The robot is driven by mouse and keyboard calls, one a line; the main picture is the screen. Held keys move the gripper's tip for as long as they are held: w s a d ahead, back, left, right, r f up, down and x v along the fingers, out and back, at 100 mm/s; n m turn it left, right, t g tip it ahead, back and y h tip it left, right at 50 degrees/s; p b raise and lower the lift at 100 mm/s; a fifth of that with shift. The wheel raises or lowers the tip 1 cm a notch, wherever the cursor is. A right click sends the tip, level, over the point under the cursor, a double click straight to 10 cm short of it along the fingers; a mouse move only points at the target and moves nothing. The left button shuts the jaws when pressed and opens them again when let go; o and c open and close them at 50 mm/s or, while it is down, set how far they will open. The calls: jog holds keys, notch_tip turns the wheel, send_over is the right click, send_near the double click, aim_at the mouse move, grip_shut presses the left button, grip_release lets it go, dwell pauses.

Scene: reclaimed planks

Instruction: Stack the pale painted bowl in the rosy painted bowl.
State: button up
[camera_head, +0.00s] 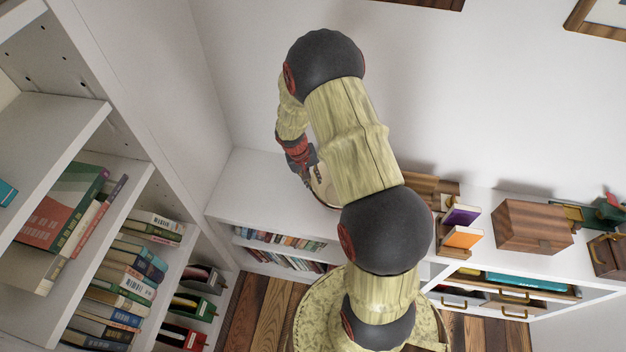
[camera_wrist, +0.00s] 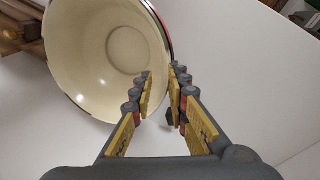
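A bowl with a cream inside and a thin dark and reddish rim (camera_wrist: 85,62) fills the upper left of the wrist view. Its outside is mostly hidden, so I cannot tell which of the two bowls it is. In the head view a bowl edge (camera_head: 321,190) shows by the white cabinet top, largely behind my arm. My gripper (camera_wrist: 161,74) is at the bowl's right rim, with a gap between its fingers. The left finger overlaps the bowl's inside, and the right finger is at or just outside the rim. Contact is unclear. No second bowl is clearly visible.
The white cabinet top (camera_head: 258,185) is clear left of my arm. At right stand a wooden box (camera_head: 533,226) and small books on stands (camera_head: 461,237). A tall bookshelf (camera_head: 165,120) rises at left. The wrist view shows wooden items (camera_wrist: 20,28) at upper left.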

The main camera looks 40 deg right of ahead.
jog(key=shift+o, duration=1)
jog(key=v, duration=1.2)
